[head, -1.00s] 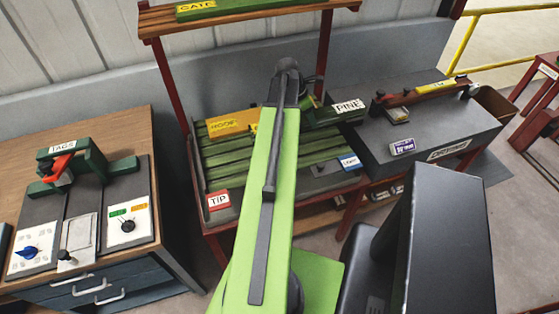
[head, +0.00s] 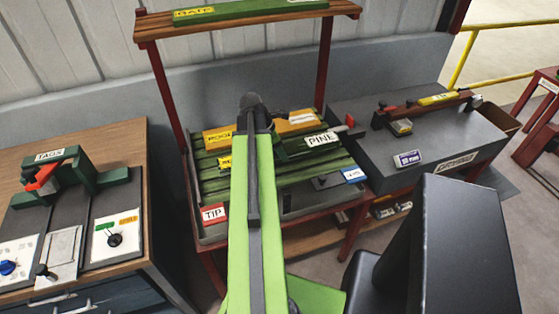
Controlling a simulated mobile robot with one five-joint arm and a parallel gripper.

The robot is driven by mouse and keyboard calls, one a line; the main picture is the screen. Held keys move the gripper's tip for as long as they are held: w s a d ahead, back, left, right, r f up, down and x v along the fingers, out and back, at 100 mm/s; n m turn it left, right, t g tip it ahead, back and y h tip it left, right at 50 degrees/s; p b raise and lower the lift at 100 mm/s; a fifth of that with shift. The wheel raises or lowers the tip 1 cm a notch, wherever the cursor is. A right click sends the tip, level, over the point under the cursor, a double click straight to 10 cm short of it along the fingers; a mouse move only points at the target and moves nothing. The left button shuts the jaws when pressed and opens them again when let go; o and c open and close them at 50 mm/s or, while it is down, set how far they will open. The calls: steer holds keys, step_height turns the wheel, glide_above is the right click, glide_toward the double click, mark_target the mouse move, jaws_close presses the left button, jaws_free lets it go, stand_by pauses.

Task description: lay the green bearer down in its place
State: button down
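A dark green bar with a white PINE label (head: 322,139) lies across the right of the slatted green rack, beyond my arm. I take it for the green bearer, but cannot be sure, as several green slats (head: 208,172) lie near it. My arm stretches over the rack and hides the bar's left end. My gripper is hidden behind my arm, so I cannot see whether it touches or holds the bar.
An orange board marked ROOF (head: 218,137) lies at the rack's back. A TIP plate (head: 213,213) is at its front left. A green GATE bar (head: 195,13) is on the shelf above. A grey drying bench (head: 440,140) stands right, a TAGS bench (head: 110,140) left.

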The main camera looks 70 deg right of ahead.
steer(key=shift+f+b, duration=1.45)
steer(key=shift+f, duration=0.45)
steer(key=c, duration=0.6)
jaws_free()
steer(key=shift+r, duration=0.1)
steer(key=shift+r+p, duration=0.3)
steer(key=shift+p, duration=0.1)
steer(key=p+v, duration=1.1)
steer(key=v, duration=0.1)
steer(key=shift+f, duration=0.2)
